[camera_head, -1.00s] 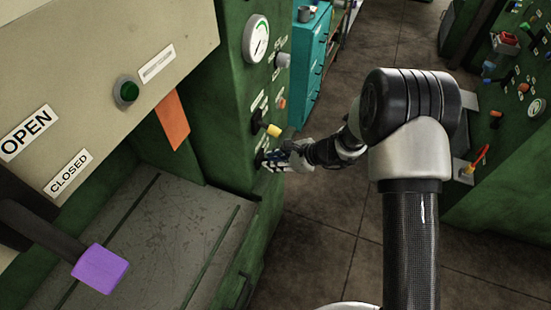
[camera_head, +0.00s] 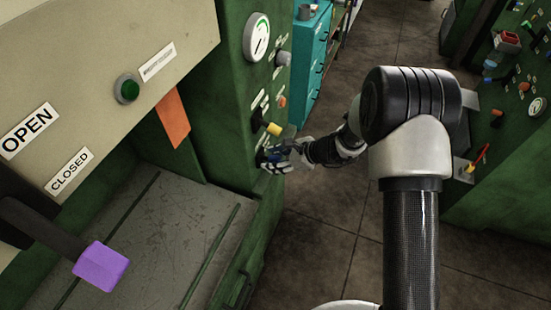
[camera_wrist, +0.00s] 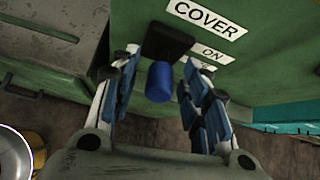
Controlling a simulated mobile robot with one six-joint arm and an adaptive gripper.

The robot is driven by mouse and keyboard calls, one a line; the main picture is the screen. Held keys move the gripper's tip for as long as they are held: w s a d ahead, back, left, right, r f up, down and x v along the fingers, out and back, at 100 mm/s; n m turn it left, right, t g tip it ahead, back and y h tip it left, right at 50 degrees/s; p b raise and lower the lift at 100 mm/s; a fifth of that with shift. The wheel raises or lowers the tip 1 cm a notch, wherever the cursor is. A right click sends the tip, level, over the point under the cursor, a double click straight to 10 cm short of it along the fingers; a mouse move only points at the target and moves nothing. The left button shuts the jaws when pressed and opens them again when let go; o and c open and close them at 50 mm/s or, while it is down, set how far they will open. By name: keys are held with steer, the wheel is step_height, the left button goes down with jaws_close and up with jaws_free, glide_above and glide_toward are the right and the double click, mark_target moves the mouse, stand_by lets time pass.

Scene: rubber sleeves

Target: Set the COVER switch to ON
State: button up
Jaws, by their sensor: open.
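The COVER switch, a blue knob (camera_wrist: 159,82) on a black base (camera_wrist: 166,43), shows in the wrist view on a green panel below the COVER label (camera_wrist: 207,18). An ON label (camera_wrist: 211,54) sits beside the base; another label under it is mostly hidden by a finger. My gripper (camera_wrist: 162,95) is open, with one finger on each side of the blue knob; I cannot tell whether either touches it. In the head view my gripper (camera_head: 277,158) is at the lower part of the green machine's panel, where it mostly hides the switch.
A yellow-knobbed switch (camera_head: 273,129) sits just above my gripper. A purple-ended lever (camera_head: 101,266) juts out at the lower left. A teal cabinet (camera_head: 308,60) stands behind the machine. Open floor (camera_head: 320,240) lies right of the machine.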

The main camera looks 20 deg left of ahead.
steer(key=v, duration=1.2)
steer(key=s+d+r+n+h+b, duration=0.25)
steer(key=s+d+r+n, duration=0.45)
steer(key=s+r+n, duration=0.5)
steer(key=s+d+r+n+t+h, duration=0.1)
steer(key=s+d+r+n+h, duration=0.1)
steer(key=s+d, duration=0.5)
steer(key=s+d+r+n+t+h+b, duration=0.1)
steer(key=s+d+r+n+t+h, duration=0.1)
steer(key=s+d+h, duration=0.3)
steer(key=s+d+r+n, duration=0.1)
steer(key=s+d, duration=0.1)
steer(key=d, duration=0.1)
steer(key=shift+d+r, duration=0.25)
steer(key=shift+d, duration=0.05)
